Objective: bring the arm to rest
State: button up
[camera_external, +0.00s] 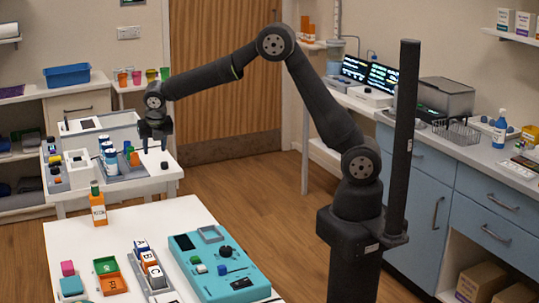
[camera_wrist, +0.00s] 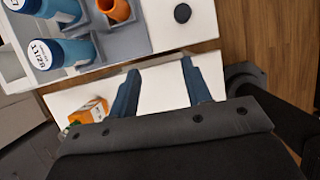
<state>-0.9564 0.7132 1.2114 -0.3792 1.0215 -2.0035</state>
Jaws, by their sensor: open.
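My gripper (camera_external: 155,148) hangs at the end of my raised arm, near the right part of the back white table, pointing down. In the wrist view its two blue-grey fingers (camera_wrist: 160,82) stand wide apart with nothing between them but the white surface below. The gripper looks empty and touches nothing that I can make out. My arm is bent at the elbow high above the floor.
A black disc (camera_wrist: 182,13) is on that table. An orange bottle (camera_external: 98,209) stands on the front table (camera_external: 140,222), with a teal panel (camera_external: 235,285). Wooden floor (camera_external: 235,190) is clear.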

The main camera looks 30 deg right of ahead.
jog(key=s+d+f+m+h, duration=0.1)
jog(key=d+f+m, duration=0.2)
jog(key=d, duration=0.4)
jog(key=s+d+f+m+g+h, duration=0.1)
jog(key=s+d+f+m+h, duration=0.1)
jog(key=d+f+m, duration=0.2)
jog(key=shift+s+d+m, duration=0.25)
jog(key=shift+d+m, duration=0.75)
jog(key=shift+d, duration=1.2)
jog(key=w+a+r+n+y, duration=0.1)
jog(key=a+r+n, duration=0.2)
jog(key=a, duration=0.4)
jog(key=w+a+r+n+t+y, duration=0.1)
jog(key=w+a+r+n, duration=0.1)
jog(key=a+n, duration=0.3)
jog(key=shift+w+a+r+y, duration=0.3)
jog(key=shift+a+r, duration=0.45)
jog(key=shift+a, duration=0.15)
